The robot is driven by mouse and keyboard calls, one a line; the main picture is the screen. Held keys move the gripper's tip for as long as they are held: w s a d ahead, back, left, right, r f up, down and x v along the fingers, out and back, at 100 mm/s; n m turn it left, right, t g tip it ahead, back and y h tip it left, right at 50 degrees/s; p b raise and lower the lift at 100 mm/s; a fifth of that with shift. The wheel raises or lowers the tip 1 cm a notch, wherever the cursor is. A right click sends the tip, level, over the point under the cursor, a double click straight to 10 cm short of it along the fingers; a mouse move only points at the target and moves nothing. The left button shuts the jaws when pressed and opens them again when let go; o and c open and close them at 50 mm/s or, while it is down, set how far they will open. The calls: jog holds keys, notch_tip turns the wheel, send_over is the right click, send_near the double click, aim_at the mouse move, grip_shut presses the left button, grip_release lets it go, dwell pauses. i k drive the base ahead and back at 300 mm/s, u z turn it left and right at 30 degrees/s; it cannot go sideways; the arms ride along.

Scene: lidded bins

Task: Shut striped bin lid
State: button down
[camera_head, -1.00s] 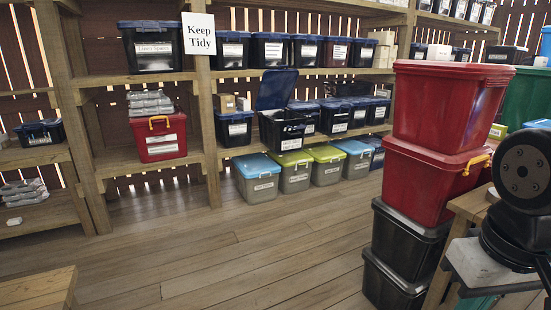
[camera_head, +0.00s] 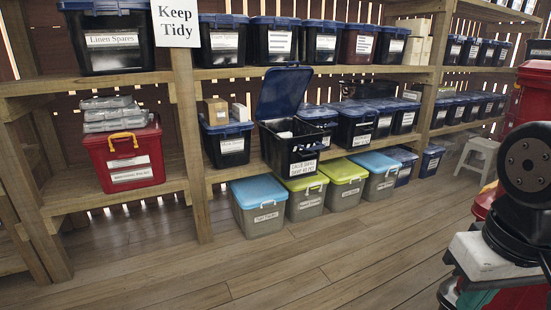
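One bin (camera_head: 291,148) on the middle shelf stands open. It is black with a white label on its front, and it juts out past the shelf's front edge. Its blue lid (camera_head: 284,92) is raised nearly upright at the back of the bin. Some pale contents show inside. I cannot make out stripes on it at this size. Part of my own arm shows at the right edge, but my gripper is not in view.
Closed blue-lidded bins (camera_head: 355,123) stand to its right and one (camera_head: 228,142) to its left. Grey bins with blue and green lids (camera_head: 306,197) sit below on the floor. A white stool (camera_head: 479,155) stands at the right. The plank floor in front is clear.

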aim_at(284, 91)
jog(key=i, duration=3.6)
